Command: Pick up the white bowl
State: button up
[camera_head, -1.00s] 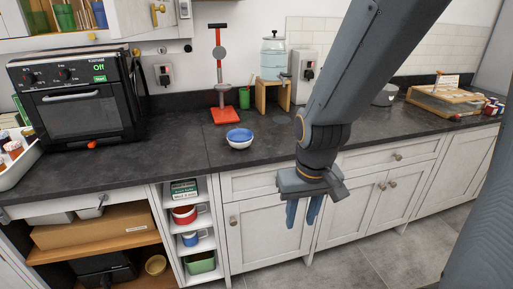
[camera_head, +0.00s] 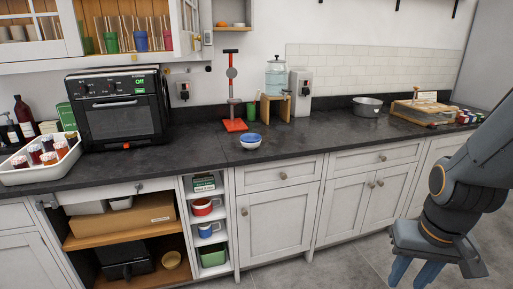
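A small white bowl (camera_head: 250,146) sits on the dark countertop near its front edge, left of centre. Something blue (camera_head: 251,137) fills its top; I cannot tell whether this is a second bowl nested in it or a blue inside. My gripper (camera_head: 414,273) hangs at the lower right, in front of the white cabinets and well to the right of the bowl. Its two blue fingers point down and stand apart, with nothing seen between them. The fingertips are close to the bottom edge of the picture.
A red stand (camera_head: 234,125) and a wooden stand with a glass dispenser (camera_head: 276,78) are behind the bowl. A black oven (camera_head: 118,106) is to the left, beside a white tray of jars (camera_head: 40,172). The counter right of the bowl is clear up to a grey pot (camera_head: 367,107).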

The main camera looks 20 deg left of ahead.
aim_at(249, 146)
jog(key=u, duration=0.65)
jog(key=i, duration=0.55)
jog(key=u, duration=0.7)
jog(key=i, duration=1.3)
jog(key=z, duration=0.65)
jog(key=i, duration=0.5)
